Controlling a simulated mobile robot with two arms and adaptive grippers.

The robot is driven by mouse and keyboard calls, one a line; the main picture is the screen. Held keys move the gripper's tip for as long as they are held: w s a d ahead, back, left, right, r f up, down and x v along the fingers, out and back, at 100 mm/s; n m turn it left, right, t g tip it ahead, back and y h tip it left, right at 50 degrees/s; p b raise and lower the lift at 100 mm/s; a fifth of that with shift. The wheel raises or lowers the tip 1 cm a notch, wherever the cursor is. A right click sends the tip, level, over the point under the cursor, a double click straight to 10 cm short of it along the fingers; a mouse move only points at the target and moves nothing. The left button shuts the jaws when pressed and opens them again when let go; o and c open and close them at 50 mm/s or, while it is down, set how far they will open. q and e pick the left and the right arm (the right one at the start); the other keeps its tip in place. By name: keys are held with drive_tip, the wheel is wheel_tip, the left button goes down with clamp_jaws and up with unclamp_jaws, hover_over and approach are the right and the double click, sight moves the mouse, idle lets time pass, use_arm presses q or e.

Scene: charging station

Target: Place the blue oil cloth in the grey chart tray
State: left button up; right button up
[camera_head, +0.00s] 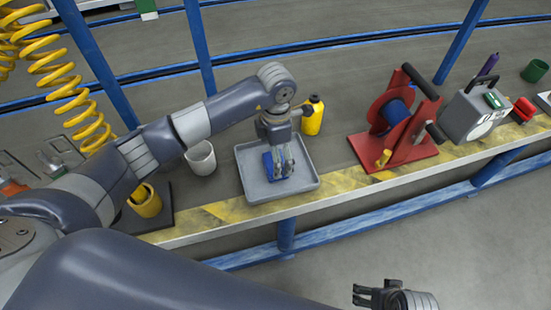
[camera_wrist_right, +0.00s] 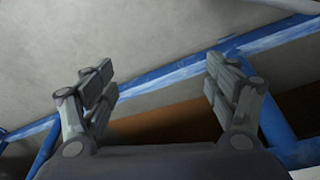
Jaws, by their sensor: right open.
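The blue oil cloth (camera_head: 268,163) lies inside the grey chart tray (camera_head: 253,190) on the bench in the head view. My left gripper (camera_head: 284,172) points down into the tray, directly at the cloth, and hides part of it. I cannot tell whether its fingers hold the cloth or only stand over it. My right gripper (camera_head: 362,296) is at the bottom of the head view, in front of the bench and away from the tray. Its two fingers (camera_wrist_right: 160,90) are spread with nothing between them in the right wrist view.
A yellow bottle (camera_head: 312,116) stands behind the tray at right, and a white cup (camera_head: 201,158) at left. A red reel stand (camera_head: 398,140) and a grey box device (camera_head: 470,108) stand further right. The bench's striped front edge (camera_head: 340,183) is clear near the tray.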

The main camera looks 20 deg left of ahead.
use_arm(q)
wheel_tip(320, 180, up, 8)
drive_tip(key=shift+r+p, duration=0.25)
drive_tip(key=shift+p, duration=0.2)
use_arm(e)
drive_tip(key=f, duration=0.4)
drive_tip(key=shift+s, duration=0.25)
